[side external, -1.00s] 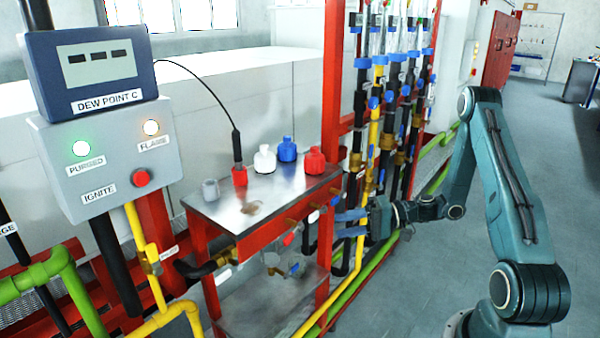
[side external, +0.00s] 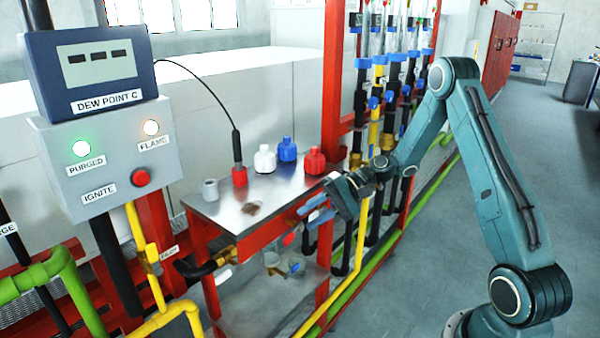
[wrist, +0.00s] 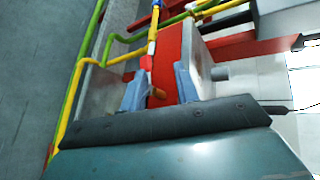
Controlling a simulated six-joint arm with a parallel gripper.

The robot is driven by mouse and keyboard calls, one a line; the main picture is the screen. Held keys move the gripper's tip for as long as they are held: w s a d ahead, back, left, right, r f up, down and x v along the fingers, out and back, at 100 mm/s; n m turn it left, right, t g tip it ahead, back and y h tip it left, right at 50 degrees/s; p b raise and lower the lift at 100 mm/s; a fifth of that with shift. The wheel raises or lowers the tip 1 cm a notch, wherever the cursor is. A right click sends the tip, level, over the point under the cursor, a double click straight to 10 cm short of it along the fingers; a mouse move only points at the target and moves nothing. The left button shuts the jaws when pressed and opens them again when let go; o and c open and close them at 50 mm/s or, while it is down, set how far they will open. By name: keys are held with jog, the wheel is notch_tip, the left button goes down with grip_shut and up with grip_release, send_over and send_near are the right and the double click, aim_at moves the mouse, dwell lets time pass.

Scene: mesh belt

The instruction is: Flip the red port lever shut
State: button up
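The red port lever (side external: 288,239) is a small red handle on the front of the metal-topped bench, below its front edge. What looks like the same red handle shows in the wrist view (wrist: 146,62), beyond my fingertips. My gripper (side external: 305,219) is at the bench's front right, above and to the right of the lever in the side view. Its two blue fingers are apart in the wrist view (wrist: 160,70), with nothing held between them. I cannot tell the exact distance to the lever. The gripper hides part of the bench front in the side view.
The bench top (side external: 225,205) carries a grey cup (side external: 210,190) and white (side external: 264,160), blue (side external: 287,150) and red (side external: 314,161) capped pieces. A yellow pipe (side external: 358,245) and green pipe (side external: 350,291) run beside the bench. Open floor lies right.

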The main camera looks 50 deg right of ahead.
jog(key=w+a+r+m+g+h, duration=0.3)
jog(key=w+a+r+h, duration=0.1)
jog(key=w+a+r, duration=0.15)
notch_tip(320, 180, up, 4)
jog(key=m+g+h, duration=0.3)
jog(key=m+h, duration=0.4)
send_over(291, 232)
jog(key=shift+s+r, duration=0.1)
jog(key=shift+r, duration=0.05)
notch_tip(291, 232, down, 14)
jog(key=shift+r, duration=0.1)
dwell(0.6)
grip_shut()
